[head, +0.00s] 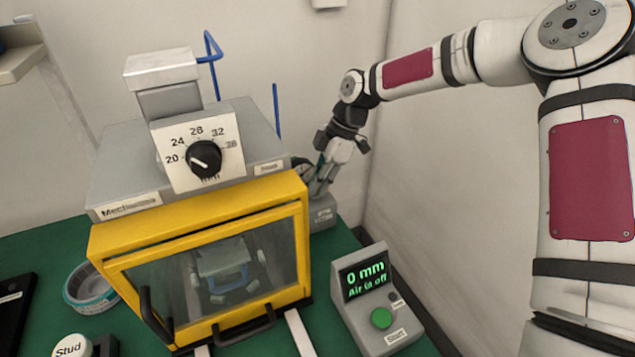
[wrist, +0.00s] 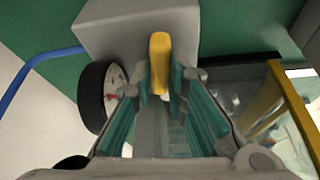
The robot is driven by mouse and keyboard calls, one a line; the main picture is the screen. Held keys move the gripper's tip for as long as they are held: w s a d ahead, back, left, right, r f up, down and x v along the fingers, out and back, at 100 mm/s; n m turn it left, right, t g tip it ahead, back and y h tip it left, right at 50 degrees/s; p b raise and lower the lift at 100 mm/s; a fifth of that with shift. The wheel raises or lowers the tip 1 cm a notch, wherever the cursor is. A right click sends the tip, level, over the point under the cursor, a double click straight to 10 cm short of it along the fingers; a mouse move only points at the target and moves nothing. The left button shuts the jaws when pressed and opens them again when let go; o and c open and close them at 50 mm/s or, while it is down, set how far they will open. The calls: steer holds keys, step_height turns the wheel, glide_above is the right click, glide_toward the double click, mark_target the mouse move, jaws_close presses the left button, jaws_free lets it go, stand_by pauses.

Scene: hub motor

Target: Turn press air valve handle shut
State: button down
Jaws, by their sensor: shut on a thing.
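The air valve handle (wrist: 159,52) is a yellow lever in the wrist view, in front of a grey block (wrist: 120,25). My gripper (wrist: 160,88) has its teal-padded fingers on both sides of the handle and is shut on it. In the head view my gripper (head: 321,186) reaches down behind the right side of the press, at the grey valve block (head: 322,215). The handle itself is hidden there.
A round gauge (wrist: 102,97) and a blue air hose (wrist: 30,75) are close left of my fingers. The yellow-framed press guard (head: 205,205) is close by. The control box (head: 375,300) shows "0 mm" and "Air is off". A wall stands to the right.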

steer(key=c, duration=1.6)
jaws_free()
steer(key=shift+r, duration=0.1)
steer(key=v, duration=1.1)
steer(key=shift+d+r, duration=0.2)
steer(key=shift+r, duration=0.15)
